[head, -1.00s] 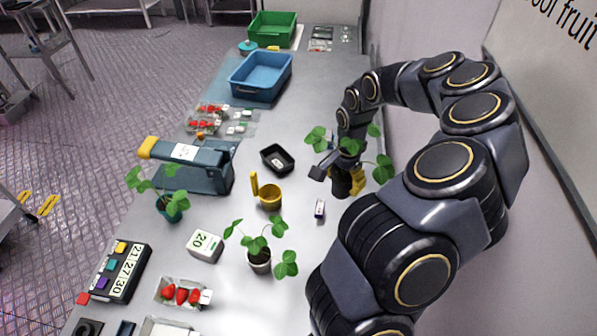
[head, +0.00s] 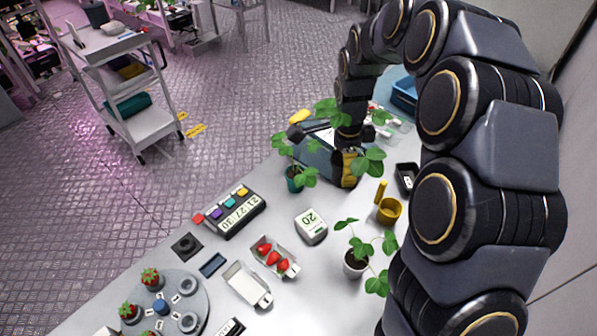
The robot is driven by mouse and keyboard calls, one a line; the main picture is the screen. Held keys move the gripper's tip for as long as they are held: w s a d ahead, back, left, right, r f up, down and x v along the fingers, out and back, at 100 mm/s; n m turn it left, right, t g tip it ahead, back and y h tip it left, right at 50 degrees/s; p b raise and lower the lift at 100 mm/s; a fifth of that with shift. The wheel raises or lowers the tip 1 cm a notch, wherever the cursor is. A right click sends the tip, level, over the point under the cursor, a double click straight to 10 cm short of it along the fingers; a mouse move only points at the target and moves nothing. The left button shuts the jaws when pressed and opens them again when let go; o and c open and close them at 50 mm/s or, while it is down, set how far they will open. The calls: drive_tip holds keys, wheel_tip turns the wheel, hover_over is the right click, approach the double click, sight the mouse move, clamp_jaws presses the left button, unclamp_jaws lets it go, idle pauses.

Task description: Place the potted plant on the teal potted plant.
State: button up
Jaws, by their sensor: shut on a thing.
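My gripper (head: 344,160) is shut on a potted plant with green leaves (head: 367,162) and a yellow pot (head: 350,173). Dark gripper parts and leaves partly hide the pot. The teal potted plant (head: 293,184) stands upright on the table, just left of the held plant. Its leaves come close to the held plant. I cannot tell whether they touch, or how high the held pot is above the table.
A blue-grey device with a yellow handle (head: 300,116) stands behind the plants. A yellow mug (head: 388,211), black tray (head: 407,176), white "20" block (head: 311,226), number display (head: 236,215) and strawberry punnet (head: 274,258) are nearby. A round grey stand (head: 196,305) is at front left.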

drive_tip(key=a, duration=0.7)
hover_over(296, 172)
drive_tip(key=f, duration=0.8)
drive_tip(key=shift+s+f, duration=0.35)
drive_tip(key=shift+f, duration=0.05)
drive_tip(key=shift+w+a+f, duration=0.1)
drive_tip(key=shift+w+f, duration=0.2)
drive_tip(key=shift+f, duration=1.65)
drive_tip(key=shift+f, duration=0.1)
drive_tip(key=o, duration=1.3)
